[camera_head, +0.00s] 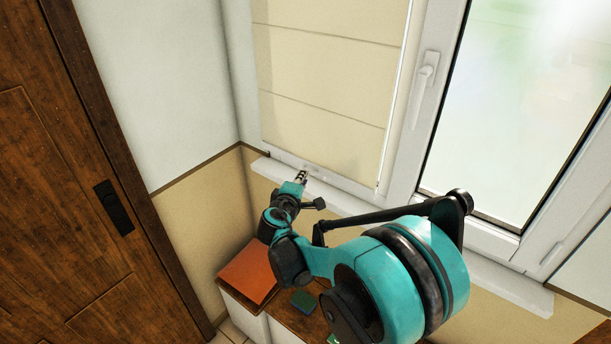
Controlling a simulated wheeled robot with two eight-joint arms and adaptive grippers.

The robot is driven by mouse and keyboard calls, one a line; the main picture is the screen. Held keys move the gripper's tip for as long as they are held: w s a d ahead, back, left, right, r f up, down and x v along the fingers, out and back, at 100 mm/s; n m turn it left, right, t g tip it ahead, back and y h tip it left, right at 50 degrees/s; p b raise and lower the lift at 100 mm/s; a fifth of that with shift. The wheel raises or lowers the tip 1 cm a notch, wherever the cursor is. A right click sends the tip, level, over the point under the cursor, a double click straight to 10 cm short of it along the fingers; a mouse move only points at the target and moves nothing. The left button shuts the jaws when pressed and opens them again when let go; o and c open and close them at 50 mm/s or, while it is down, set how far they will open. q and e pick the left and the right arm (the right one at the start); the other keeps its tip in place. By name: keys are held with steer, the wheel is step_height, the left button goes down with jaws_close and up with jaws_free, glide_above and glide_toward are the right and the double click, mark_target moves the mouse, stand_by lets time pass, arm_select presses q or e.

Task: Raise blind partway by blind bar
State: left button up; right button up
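A cream fabric blind (330,85) with horizontal seams hangs over the left window pane, lowered almost to the sill. A thin white vertical strip (396,105) runs along its right edge. I cannot clearly make out a separate blind bar; the blind's lower edge is near my gripper. My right gripper (301,176) is at the lower left part of the blind, just above the sill. It is small here, so I cannot tell whether its fingers are open or shut, or whether they touch the blind. My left gripper is not in view.
A white sill (510,284) runs under the window. A window handle (424,75) sits on the frame right of the blind. Below is a low cabinet with an orange item (250,272) and a small green-blue block (304,301). A brown door (75,190) stands at left.

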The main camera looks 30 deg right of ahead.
steer(key=b+x, duration=0.1)
steer(key=x, duration=0.3)
steer(key=shift+w+d+f, duration=0.1)
steer(key=shift+w+f, duration=0.05)
steer(key=shift+w, duration=0.1)
jaws_close()
step_height(320, 180, up, 66)
steer(key=p, duration=4.2)
